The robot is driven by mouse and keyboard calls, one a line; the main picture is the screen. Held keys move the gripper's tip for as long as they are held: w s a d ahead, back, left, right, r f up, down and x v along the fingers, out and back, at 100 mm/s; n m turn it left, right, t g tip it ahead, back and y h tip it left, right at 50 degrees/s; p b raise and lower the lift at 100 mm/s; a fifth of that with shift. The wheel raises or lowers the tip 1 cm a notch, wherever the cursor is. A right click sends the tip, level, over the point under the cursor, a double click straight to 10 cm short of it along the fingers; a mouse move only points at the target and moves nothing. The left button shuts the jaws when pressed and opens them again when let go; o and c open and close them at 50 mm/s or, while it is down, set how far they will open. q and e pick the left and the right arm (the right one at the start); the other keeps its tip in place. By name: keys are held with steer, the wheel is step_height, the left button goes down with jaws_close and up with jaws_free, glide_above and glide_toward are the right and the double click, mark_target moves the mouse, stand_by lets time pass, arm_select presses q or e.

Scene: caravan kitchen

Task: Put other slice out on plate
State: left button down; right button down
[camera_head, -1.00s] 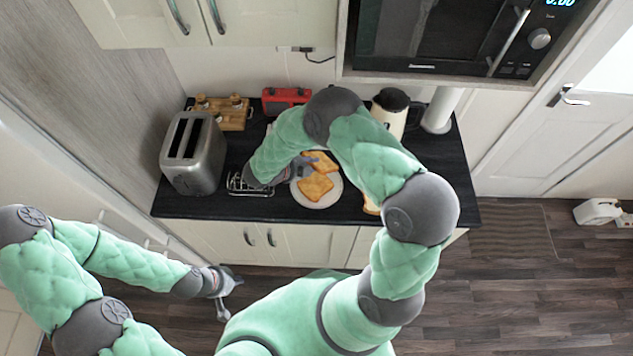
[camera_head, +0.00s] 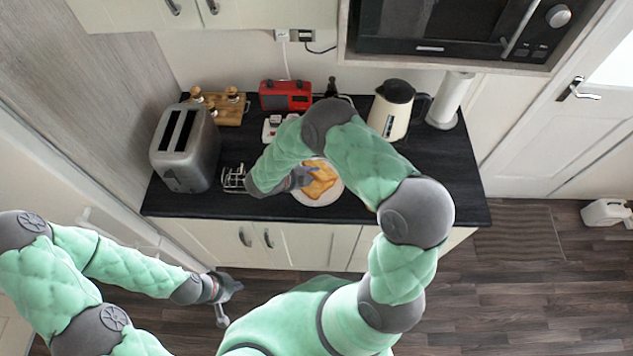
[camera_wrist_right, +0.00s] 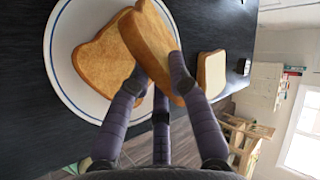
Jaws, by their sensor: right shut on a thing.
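My right gripper (camera_head: 304,177) is shut on a browned toast slice (camera_wrist_right: 153,42), gripped near its lower edge. The held slice is tilted over the white plate (camera_wrist_right: 62,75) and overlaps another toast slice (camera_wrist_right: 103,62) lying on it. I cannot tell if the two slices touch. In the head view the plate (camera_head: 318,202) stands near the counter's front edge, with toast (camera_head: 322,187) partly hidden by my gripper. A paler bread slice (camera_wrist_right: 212,72) is beside the plate in the wrist view. My left gripper (camera_head: 228,298) is open and empty, low in front of the cupboards.
A steel toaster (camera_head: 185,150) and wire toast rack (camera_head: 233,179) stand left of the plate. Behind are a wooden stand (camera_head: 228,110), a red radio (camera_head: 286,95), a cream kettle (camera_head: 391,112) and a paper roll (camera_head: 450,100). The counter right of the kettle has free room.

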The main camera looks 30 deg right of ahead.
steer(key=c, duration=1.3)
jaws_free()
steer(key=shift+p+v, duration=2.2)
steer(key=shift+v, duration=1.8)
steer(key=shift+r, duration=0.1)
steer(key=r+p, duration=0.2)
steer(key=a+r+p, duration=0.1)
steer(key=r+p, duration=0.1)
steer(key=r, duration=0.1)
steer(key=a+r+p, duration=0.1)
steer(key=r+p, duration=0.1)
steer(key=shift+s+a+r, duration=0.1)
steer(key=shift+s+r, duration=0.2)
steer(key=shift+r, duration=0.1)
